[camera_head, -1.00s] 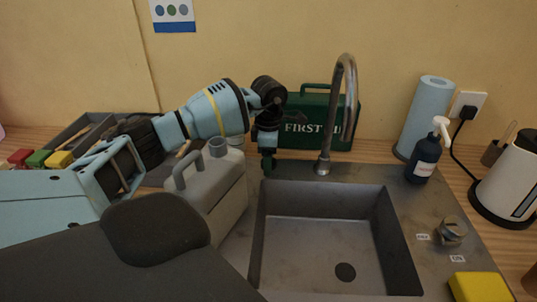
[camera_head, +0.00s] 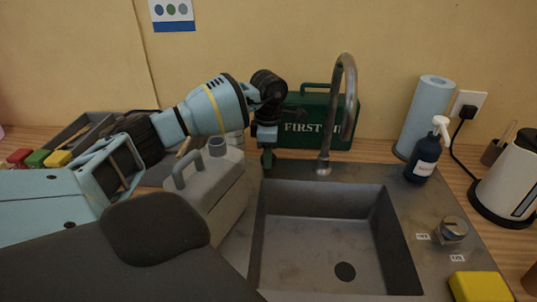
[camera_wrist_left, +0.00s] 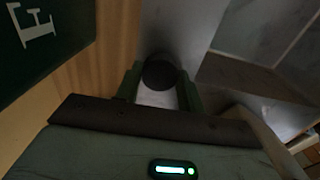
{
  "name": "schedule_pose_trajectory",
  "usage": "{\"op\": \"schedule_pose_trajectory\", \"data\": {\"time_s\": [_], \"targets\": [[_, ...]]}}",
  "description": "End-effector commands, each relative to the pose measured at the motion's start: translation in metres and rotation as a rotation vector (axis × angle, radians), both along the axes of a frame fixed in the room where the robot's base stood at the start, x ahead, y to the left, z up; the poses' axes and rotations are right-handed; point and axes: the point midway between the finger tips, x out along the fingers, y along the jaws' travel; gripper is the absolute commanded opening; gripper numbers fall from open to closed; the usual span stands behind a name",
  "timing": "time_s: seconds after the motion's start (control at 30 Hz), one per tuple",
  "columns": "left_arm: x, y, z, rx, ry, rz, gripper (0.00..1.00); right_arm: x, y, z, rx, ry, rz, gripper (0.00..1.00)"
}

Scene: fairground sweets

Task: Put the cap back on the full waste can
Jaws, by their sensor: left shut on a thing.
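The waste can (camera_head: 212,190) is a grey jerrycan with a handle, standing upright left of the sink. Its neck (camera_head: 217,147) shows at the top with no cap on it. My left gripper (camera_head: 267,160) points down behind and to the right of the can, near the sink's back left corner. In the left wrist view, its green fingers (camera_wrist_left: 160,92) are shut on a dark round cap (camera_wrist_left: 160,72). In the head view I cannot make out the cap. My right gripper is not in view.
The sink (camera_head: 320,235) is empty. The tap (camera_head: 347,100) and green first-aid box (camera_head: 312,112) stand close to my left gripper. A soap bottle (camera_head: 424,160), paper roll (camera_head: 424,115), kettle (camera_head: 510,180) and yellow sponge (camera_head: 480,287) are on the right.

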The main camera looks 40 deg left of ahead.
Motion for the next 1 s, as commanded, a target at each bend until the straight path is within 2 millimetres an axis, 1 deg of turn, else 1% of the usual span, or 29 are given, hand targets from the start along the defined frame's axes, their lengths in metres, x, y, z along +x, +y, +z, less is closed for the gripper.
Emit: {"op": "schedule_pose_trajectory", "data": {"time_s": [0.03,0.3,0.43,0.6,0.9,0.93,1.0], "targets": [[0.001,0.000,0.010,0.000,-0.004,0.000,0.18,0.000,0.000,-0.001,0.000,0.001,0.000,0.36],[0.001,0.000,0.060,0.000,-0.004,0.000,0.18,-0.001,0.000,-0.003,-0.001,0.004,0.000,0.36],[0.001,0.000,0.077,0.000,-0.003,0.000,0.18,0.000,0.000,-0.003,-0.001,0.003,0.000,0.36],[0.000,0.000,0.087,-0.002,-0.001,0.000,0.18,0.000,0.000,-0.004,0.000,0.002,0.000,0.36],[0.000,0.000,0.087,-0.001,-0.001,0.000,0.18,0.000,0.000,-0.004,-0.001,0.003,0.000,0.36],[0.000,0.000,0.087,-0.001,-0.001,0.000,0.18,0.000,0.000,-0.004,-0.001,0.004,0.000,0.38],[0.000,0.000,0.089,-0.001,-0.001,0.000,0.18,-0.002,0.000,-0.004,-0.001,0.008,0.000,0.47]]}}
